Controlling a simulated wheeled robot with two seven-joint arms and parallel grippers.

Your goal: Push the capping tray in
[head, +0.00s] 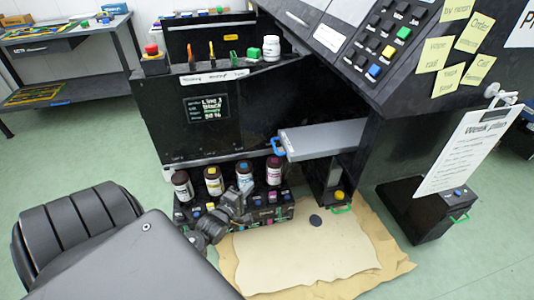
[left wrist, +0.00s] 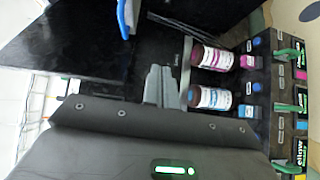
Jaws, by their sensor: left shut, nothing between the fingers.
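The capping tray (head: 325,137) is a flat light-grey slab with a blue handle (head: 279,146) at its left end. It sticks out to the left from the dark machine. In the left wrist view the blue handle (left wrist: 126,18) shows at the top edge. My left gripper (head: 242,194) is shut and empty. It is below and left of the handle, apart from it, over the row of ink bottles. Its grey fingers (left wrist: 160,88) show near the middle of the left wrist view. My right gripper is in neither view.
Several ink bottles with coloured caps, such as the magenta one (head: 274,170), stand in a black rack (head: 270,213) below the tray. A tan paper sheet (head: 300,255) lies on the floor. A clipboard (head: 466,150) hangs at right. The floor at left is open.

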